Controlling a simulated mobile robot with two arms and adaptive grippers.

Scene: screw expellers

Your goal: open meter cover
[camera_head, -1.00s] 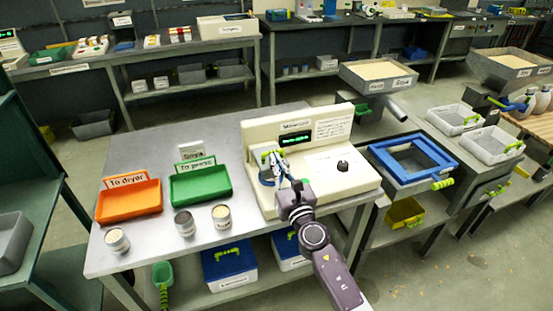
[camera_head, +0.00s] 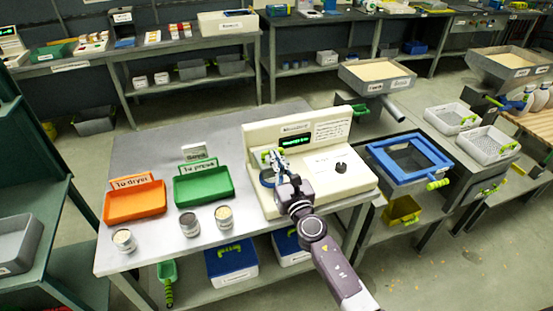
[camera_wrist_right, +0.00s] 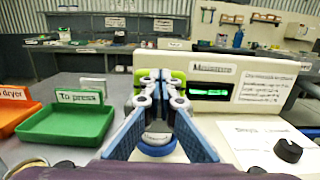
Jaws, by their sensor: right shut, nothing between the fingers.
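The cream moisture meter (camera_head: 326,183) stands on the right part of the grey table, with a lit green display (camera_head: 296,141) and a black knob (camera_head: 341,168). My right gripper (camera_head: 275,158) is at the meter's left side, shut and empty. In the right wrist view its fingertips (camera_wrist_right: 158,78) are together in front of the cover's bright green handle (camera_wrist_right: 140,73); contact cannot be told. The cover appears raised behind a blue-rimmed round well (camera_wrist_right: 157,148), which also shows in the head view (camera_head: 265,178). The fingers hide much of the cover. My left gripper is not in view.
An orange tray (camera_head: 135,216) and a green tray (camera_head: 203,198) lie left of the meter. Several small cans, including one (camera_head: 223,217), stand along the front edge. A blue-framed unit (camera_head: 409,180) stands at the right.

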